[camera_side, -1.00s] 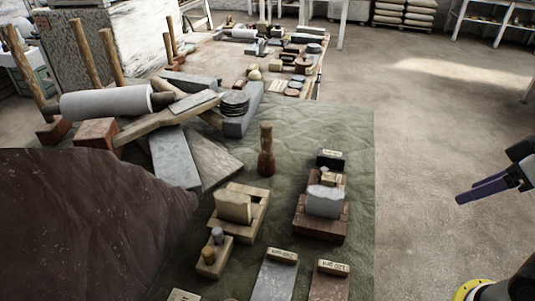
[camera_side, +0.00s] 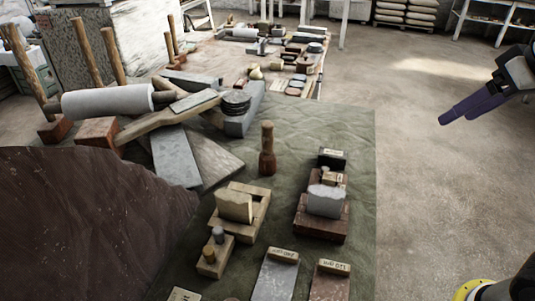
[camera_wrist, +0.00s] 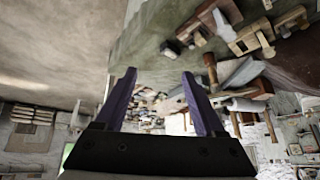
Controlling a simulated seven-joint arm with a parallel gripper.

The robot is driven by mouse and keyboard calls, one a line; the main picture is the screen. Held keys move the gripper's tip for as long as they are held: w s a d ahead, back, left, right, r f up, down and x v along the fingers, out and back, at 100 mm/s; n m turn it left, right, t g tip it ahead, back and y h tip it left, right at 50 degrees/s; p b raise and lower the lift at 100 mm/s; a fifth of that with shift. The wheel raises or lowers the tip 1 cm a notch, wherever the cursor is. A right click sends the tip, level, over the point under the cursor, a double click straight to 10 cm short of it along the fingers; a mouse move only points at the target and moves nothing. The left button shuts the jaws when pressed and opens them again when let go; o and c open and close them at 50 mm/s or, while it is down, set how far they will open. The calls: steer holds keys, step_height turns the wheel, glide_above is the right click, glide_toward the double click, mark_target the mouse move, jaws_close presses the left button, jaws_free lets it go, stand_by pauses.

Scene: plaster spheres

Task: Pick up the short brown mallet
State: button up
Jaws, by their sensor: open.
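The short brown mallet (camera_side: 267,150) stands upright on the green cloth in the side view, its thick head down and its narrower handle up. A brown upright shape in the wrist view (camera_wrist: 211,72), right of my fingers, looks like the mallet, seen upside down. My gripper (camera_side: 446,119) is at the right of the side view, in the air over the floor, well apart from the mallet. Its purple fingers point left toward the table. In the wrist view my gripper (camera_wrist: 158,73) is open, with nothing held between its fingers.
The green cloth (camera_side: 355,135) covers the table. Stone slabs (camera_side: 175,157) lie left of the mallet. A wooden block stand (camera_side: 240,208) and a brown block with a pale stone (camera_side: 322,215) stand in front. A dark rock (camera_side: 90,215) fills the left. Air right of the table is free.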

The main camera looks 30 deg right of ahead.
steer(key=w+a+r, duration=0.2)
steer(key=w+r, duration=0.1)
steer(key=w, duration=0.3)
steer(key=w+a+r, duration=0.2)
steer(key=w, duration=0.4)
steer(key=n+g, duration=0.2)
glide_above(268, 124)
steer(key=s, duration=0.3)
steer(key=f, duration=1.4)
steer(key=shift+w+f, duration=0.2)
steer(key=shift+f, duration=0.15)
steer(key=shift+w+x, duration=0.1)
steer(key=shift+x, duration=1.5)
steer(key=shift+w+x, duration=0.15)
steer(key=shift+x, duration=1.5)
steer(key=shift+a+r, duration=0.1)
steer(key=shift+c, duration=0.3)
jaws_close()
